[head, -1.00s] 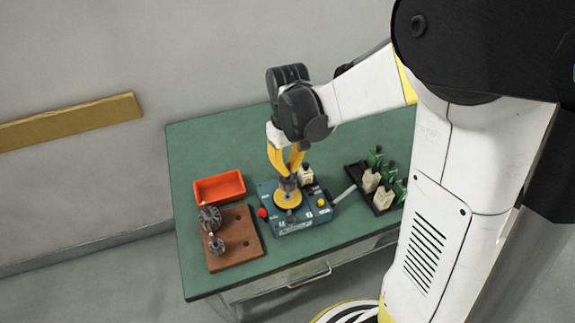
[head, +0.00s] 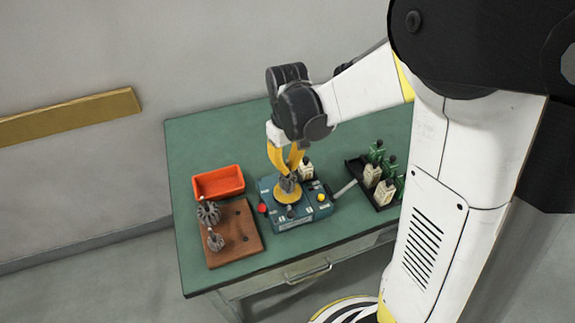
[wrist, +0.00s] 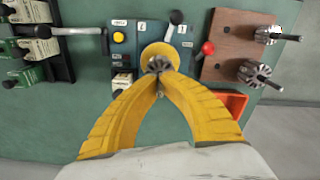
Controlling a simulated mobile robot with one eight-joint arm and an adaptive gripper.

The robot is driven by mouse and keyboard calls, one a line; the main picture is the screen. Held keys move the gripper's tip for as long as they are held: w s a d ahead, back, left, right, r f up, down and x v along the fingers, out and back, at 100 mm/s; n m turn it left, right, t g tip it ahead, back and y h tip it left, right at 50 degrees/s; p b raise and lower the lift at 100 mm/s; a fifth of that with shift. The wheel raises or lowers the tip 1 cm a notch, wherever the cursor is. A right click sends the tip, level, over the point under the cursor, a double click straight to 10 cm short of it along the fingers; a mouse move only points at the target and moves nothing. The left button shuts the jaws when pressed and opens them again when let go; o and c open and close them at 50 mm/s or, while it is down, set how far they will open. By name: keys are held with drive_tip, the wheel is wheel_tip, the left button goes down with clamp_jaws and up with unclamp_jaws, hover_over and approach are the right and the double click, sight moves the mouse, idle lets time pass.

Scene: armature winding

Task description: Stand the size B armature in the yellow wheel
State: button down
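An armature (head: 289,184), a grey slotted core on a thin shaft, is at the yellow wheel (head: 285,198) on the blue machine (head: 310,211). My gripper (head: 287,172) is above the wheel, its yellow fingers closed in around the armature's upper end. In the wrist view the fingertips (wrist: 160,78) meet at the shaft, with the armature's core (wrist: 159,63) over the middle of the yellow wheel (wrist: 146,52). The armature looks upright. Its lower end is hidden, so I cannot tell how deep it sits. No size mark is readable on it.
A brown board (head: 238,246) with two other armatures and open holes lies left of the machine. An orange tray (head: 218,183) is behind it. A red knob (head: 262,208) is on the machine's left. A black rack (head: 354,173) of bottles stands right.

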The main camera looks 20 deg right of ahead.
drive_tip(key=shift+f+b, duration=0.55)
drive_tip(key=shift+f, duration=0.2)
drive_tip(key=c, duration=1.5)
unclamp_jaws()
drive_tip(key=shift+c, duration=0.2)
drive_tip(key=shift+r, duration=0.15)
drive_tip(key=shift+r+p, duration=1.75)
drive_tip(key=shift+r, duration=0.4)
